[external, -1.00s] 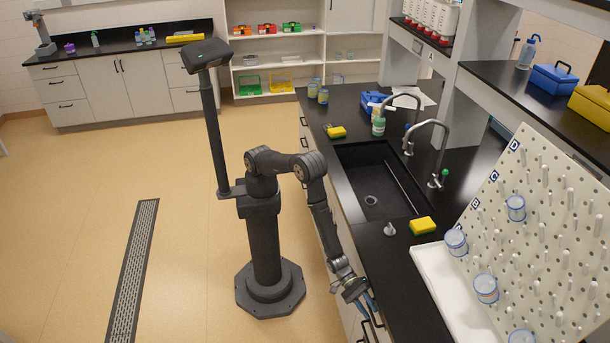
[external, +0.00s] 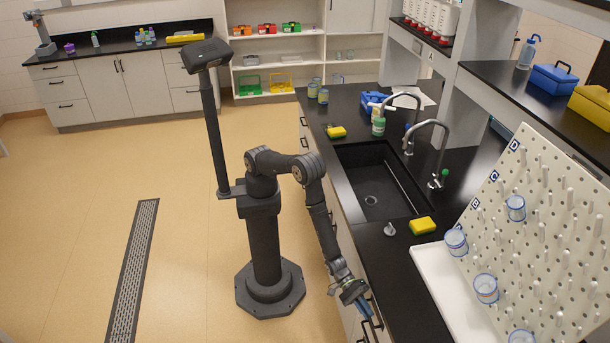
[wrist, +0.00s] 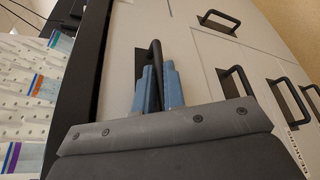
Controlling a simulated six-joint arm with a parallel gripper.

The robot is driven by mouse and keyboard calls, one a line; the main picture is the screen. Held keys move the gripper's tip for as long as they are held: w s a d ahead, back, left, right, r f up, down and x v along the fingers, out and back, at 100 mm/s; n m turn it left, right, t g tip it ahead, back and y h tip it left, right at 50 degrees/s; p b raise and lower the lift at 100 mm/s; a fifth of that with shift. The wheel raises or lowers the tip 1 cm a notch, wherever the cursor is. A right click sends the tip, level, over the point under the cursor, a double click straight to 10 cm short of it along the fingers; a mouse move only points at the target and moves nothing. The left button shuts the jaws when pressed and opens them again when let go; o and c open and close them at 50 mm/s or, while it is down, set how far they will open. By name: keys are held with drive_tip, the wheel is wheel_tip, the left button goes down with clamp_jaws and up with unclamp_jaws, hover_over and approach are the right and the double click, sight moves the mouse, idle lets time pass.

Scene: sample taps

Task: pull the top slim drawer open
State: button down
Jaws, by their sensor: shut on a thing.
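The top slim drawer (wrist: 122,50) is a pale front just under the black countertop, seen sideways in the wrist view. Its black bar handle (wrist: 155,48) stands between the blue fingers of my gripper (wrist: 158,76). My gripper is shut on this handle. In the external view my gripper (external: 366,307) is low at the cabinet front, beside the counter edge, with the handle partly hidden by the fingers. I cannot clearly tell how wide any gap behind the drawer front is.
More black handles (wrist: 235,80) sit on neighbouring pale fronts. The black countertop (external: 400,275) holds a sink (external: 372,190), a yellow-green sponge (external: 422,226) and a white tray (external: 440,285) below a pegboard (external: 540,215). The floor (external: 190,270) left of my base is clear.

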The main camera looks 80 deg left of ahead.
drive_tip(key=s, duration=3.3)
drive_tip(key=shift+s, duration=0.25)
drive_tip(key=c, duration=1.5)
unclamp_jaws()
drive_tip(key=shift+a, duration=0.1)
drive_tip(key=v, duration=1.7)
drive_tip(key=shift+s, duration=0.1)
drive_tip(key=x, duration=1.7)
drive_tip(key=shift+w, duration=0.2)
